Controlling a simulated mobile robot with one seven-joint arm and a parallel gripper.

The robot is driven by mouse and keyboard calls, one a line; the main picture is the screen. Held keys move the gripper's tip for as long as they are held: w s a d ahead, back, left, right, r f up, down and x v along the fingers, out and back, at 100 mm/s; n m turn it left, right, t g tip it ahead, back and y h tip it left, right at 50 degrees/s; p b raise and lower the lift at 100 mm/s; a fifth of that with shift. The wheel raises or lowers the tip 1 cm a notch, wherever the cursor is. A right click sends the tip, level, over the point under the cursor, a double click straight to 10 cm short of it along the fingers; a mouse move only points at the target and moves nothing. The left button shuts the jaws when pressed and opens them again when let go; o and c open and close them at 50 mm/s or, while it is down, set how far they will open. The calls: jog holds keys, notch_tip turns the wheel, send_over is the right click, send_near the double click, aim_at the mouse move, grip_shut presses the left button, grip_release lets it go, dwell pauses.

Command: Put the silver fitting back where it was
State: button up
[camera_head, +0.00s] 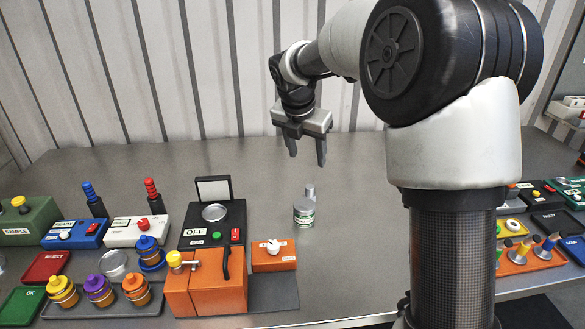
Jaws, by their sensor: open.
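My gripper (306,154) hangs over the middle of the table with its two fingers pointing down, apart and empty. The gripper is clear of both.
Left of the can are a black OFF device with a raised lid (213,222), an orange box with a lever (206,285) and a small orange knob box (273,256). A tray of colored-capped jars (100,308) stands front left. The table (345,235) is bare around the can.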

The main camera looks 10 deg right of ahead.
notch_tip(320, 180, down, 2)
jog(key=w+f+n, duration=0.1)
jog(key=w+n, duration=0.1)
jog(key=b, duration=0.1)
send_near(309, 187)
jog(key=x, duration=0.5)
jog(key=shift+f, duration=0.2)
jog(key=shift+b+x, duration=0.55)
jog(key=shift+x, duration=2.5)
jog(key=shift+r, duration=0.15)
jog(key=c, duration=1.3)
